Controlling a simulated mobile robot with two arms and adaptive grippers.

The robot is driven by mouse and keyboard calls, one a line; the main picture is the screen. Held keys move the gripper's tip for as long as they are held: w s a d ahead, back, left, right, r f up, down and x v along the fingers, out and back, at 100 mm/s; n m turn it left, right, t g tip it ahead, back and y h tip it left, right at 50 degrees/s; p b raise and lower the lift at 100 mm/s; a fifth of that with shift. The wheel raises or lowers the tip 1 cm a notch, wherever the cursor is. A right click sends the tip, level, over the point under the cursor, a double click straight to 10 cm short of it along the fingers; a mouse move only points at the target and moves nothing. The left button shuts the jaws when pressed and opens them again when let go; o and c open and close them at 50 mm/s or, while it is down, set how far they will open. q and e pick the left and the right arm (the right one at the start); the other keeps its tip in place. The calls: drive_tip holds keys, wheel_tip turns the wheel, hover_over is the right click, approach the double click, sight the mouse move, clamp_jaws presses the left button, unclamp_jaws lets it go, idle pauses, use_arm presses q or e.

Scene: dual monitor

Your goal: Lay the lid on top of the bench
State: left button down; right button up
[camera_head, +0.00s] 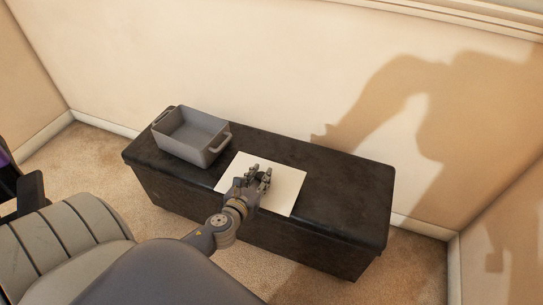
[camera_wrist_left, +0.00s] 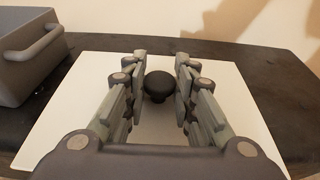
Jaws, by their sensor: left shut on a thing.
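The lid (camera_head: 289,197) is a flat white square panel with a round dark knob (camera_wrist_left: 158,84), seen between my fingers in the left wrist view. The lid lies level at the middle of the dark bench (camera_head: 335,190); I cannot tell whether it touches the top or hovers just above. My left gripper (camera_head: 260,178) is over the lid, shut on its knob, with a finger on either side. The gripper and forearm hide part of the lid in the head view. My right gripper is not in view.
A grey open box (camera_head: 192,137) with handles stands on the bench's left end, close to the lid's left edge. The bench's right end is bare. A wall (camera_head: 270,60) rises behind. A grey ribbed seat (camera_head: 65,240) is at lower left.

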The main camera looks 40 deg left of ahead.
sight(274, 166)
use_arm(q)
drive_tip(key=x, duration=0.3)
drive_tip(key=r+b+x, duration=0.1)
drive_tip(key=x, duration=0.3)
drive_tip(key=d+x, duration=0.1)
drive_tip(key=x, duration=0.2)
drive_tip(key=shift+w+r, duration=0.25)
drive_tip(key=shift+w, duration=0.4)
wheel_tip(274, 166, down, 3)
drive_tip(key=b, duration=0.2)
drive_tip(key=shift+f+b, duration=0.2)
drive_tip(key=shift+b, duration=0.15)
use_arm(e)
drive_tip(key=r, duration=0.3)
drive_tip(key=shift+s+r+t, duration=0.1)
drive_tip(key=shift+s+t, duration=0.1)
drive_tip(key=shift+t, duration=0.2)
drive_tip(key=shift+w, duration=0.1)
use_arm(q)
drive_tip(key=shift+f, duration=0.15)
drive_tip(key=c, duration=1.3)
unclamp_jaws()
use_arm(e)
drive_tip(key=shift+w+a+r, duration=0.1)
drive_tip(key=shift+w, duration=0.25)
